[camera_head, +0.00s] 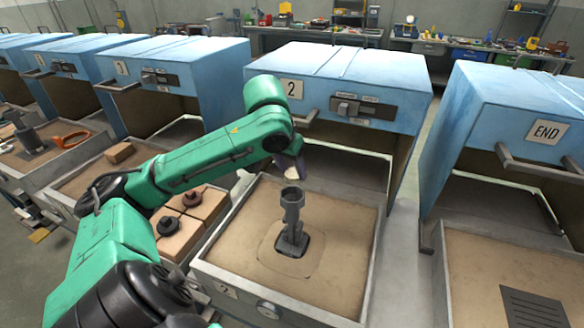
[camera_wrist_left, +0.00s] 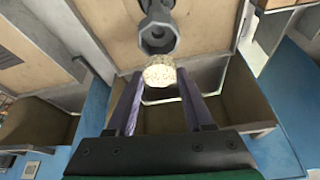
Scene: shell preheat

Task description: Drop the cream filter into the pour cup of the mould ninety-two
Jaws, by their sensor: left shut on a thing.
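My left gripper (camera_head: 297,166) is shut on the cream filter (camera_head: 292,173), a pale speckled piece. In the left wrist view the cream filter (camera_wrist_left: 160,72) sits between the tips of the two purple fingers (camera_wrist_left: 159,90). The grey pour cup (camera_head: 292,197) stands upright on a stem in the sand bed of the box marked 2. The filter is above the pour cup and looks apart from it. In the wrist view the cup's open mouth (camera_wrist_left: 157,38) lies just beyond the filter. No number ninety-two is readable. My right gripper is not in view.
The sand tray (camera_head: 367,262) has raised metal walls. A blue hood (camera_head: 350,75) marked 2 stands behind it. Brown blocks with dark fittings (camera_head: 192,199) lie to the left. Another sand bed (camera_head: 475,262) with a dark grate is at right.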

